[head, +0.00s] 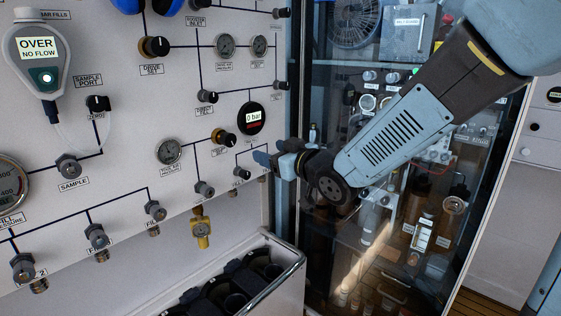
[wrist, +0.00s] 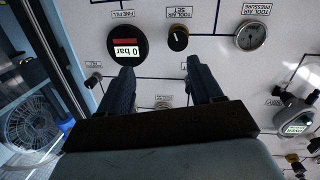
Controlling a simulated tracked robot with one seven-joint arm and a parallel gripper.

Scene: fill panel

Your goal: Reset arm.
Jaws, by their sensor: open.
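My arm reaches in from the upper right in the head view, in front of a glass-fronted cabinet. My gripper (head: 272,160) is at the lower right part of the white panel (head: 120,180), its fingers pointing left toward the panel. In the wrist view my gripper (wrist: 160,90) is open, with nothing between its two dark fingers. A round gauge reading 0 bar (head: 251,118) is above the gripper. It also shows beyond the left finger in the wrist view (wrist: 125,50). I cannot tell whether the fingers touch the panel.
The glass-fronted cabinet (head: 390,250) stands to the right, behind my arm. An open bin with a metal rim (head: 285,277) holds dark cylinders below the panel. A hand-held meter reading OVER NO FLOW (head: 40,60) hangs at the left. Knobs, gauges and fittings stick out from the panel.

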